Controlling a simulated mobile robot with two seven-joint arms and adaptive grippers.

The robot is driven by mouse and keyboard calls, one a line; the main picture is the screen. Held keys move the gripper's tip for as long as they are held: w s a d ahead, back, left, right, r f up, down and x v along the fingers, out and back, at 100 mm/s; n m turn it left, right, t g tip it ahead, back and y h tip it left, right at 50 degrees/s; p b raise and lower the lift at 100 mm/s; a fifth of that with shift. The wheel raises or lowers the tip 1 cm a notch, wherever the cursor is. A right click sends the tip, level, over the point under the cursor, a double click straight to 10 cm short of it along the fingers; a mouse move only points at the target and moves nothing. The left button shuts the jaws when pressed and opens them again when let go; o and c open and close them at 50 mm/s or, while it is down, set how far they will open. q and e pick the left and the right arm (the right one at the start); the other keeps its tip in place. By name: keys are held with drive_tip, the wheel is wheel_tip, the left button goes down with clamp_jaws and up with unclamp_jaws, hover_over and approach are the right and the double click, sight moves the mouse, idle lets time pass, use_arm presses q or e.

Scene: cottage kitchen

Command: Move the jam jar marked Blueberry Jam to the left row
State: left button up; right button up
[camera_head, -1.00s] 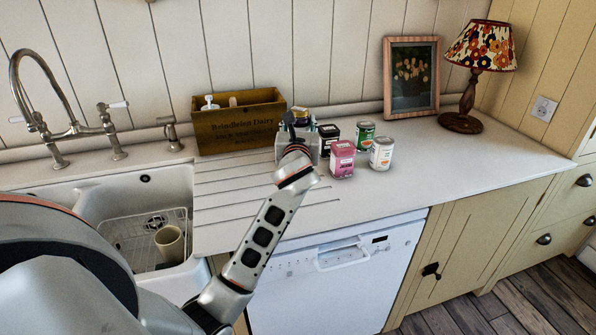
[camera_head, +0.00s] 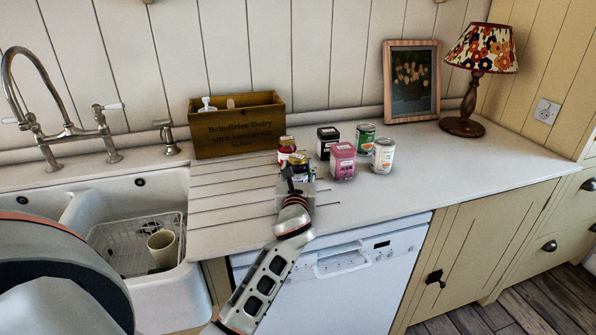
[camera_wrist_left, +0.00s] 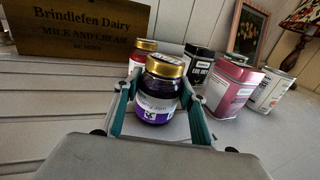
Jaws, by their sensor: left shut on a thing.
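The Blueberry Jam jar (camera_wrist_left: 158,92) has a gold lid and a dark purple body; only part of its label, ending in "Jam", reads in the left wrist view. My left gripper (camera_wrist_left: 158,108) is shut on it, one finger at each side. In the head view the jar (camera_head: 299,162) shows just beyond my left gripper (camera_head: 297,181), which hides its lower part. It looks upright; I cannot tell whether it touches the counter. Another gold-lidded jar with a red label (camera_head: 287,147) stands right behind it. My right gripper is not in view.
A black tin (camera_head: 327,143), pink tin (camera_head: 342,162), green can (camera_head: 365,137) and white can (camera_head: 383,156) stand to the right. A wooden crate (camera_head: 236,127) stands behind left. The sink (camera_head: 150,196) is at left. The ribbed counter (camera_head: 225,205) left of the jar is clear.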

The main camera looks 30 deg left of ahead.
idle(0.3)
use_arm(q)
drive_tip(key=o, duration=1.5)
drive_tip(key=shift+r, duration=0.2)
drive_tip(key=v, duration=1.2)
drive_tip(key=shift+f+p, duration=0.1)
drive_tip(key=shift+p, duration=0.2)
drive_tip(key=shift+d+f, duration=0.1)
